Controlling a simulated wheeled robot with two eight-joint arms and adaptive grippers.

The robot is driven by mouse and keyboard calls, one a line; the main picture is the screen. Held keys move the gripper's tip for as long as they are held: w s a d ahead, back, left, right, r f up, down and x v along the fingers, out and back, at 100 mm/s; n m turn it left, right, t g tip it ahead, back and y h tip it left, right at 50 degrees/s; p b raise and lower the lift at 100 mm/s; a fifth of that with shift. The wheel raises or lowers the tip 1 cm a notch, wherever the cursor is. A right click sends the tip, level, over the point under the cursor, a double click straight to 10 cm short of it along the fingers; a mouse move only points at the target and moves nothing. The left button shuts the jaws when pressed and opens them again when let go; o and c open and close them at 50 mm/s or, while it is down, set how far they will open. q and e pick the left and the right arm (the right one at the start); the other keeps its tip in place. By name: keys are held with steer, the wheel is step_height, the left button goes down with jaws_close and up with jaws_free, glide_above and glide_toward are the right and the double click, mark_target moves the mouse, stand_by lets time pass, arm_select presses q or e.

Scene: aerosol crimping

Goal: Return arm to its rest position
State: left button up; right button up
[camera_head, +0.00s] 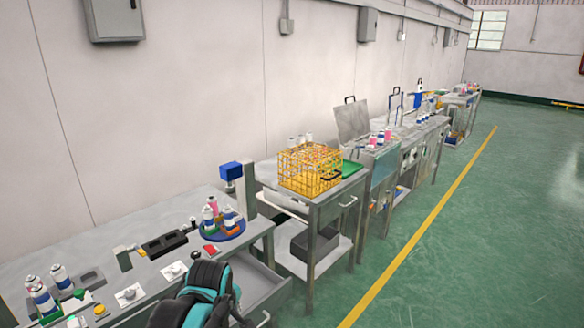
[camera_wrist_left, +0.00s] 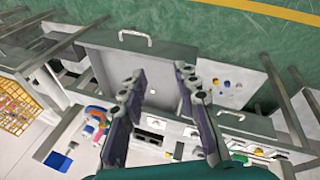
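A teal and black part of my arm (camera_head: 200,296) shows at the bottom of the head view, in front of the bench and its pulled-out drawer; the frame does not make clear which arm it is. My left gripper (camera_wrist_left: 161,70) shows in the left wrist view. Its two dark fingers are spread apart with nothing between them. Behind and below the fingers lie the grey workbench and the drawer. I cannot tell the gap between fingers and bench. No gripper fingers can be made out in the head view. My right gripper is in neither view.
The near bench (camera_head: 100,245) carries white bottles, a blue round turntable (camera_head: 222,232) with bottles and a black fixture (camera_head: 165,243). Its drawer (camera_head: 255,285) stands open. A yellow wire crate (camera_head: 309,170) sits on the second table. Green floor (camera_head: 480,220) at right is clear.

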arm_select(q)
steer(key=s+a+f+m+t, duration=0.2)
steer(key=s+m, duration=1.1)
steer(key=s, duration=0.1)
steer(key=shift+s+a+f+t, duration=0.15)
steer(key=shift+s+a+t, duration=0.05)
steer(key=shift+a+t, duration=0.2)
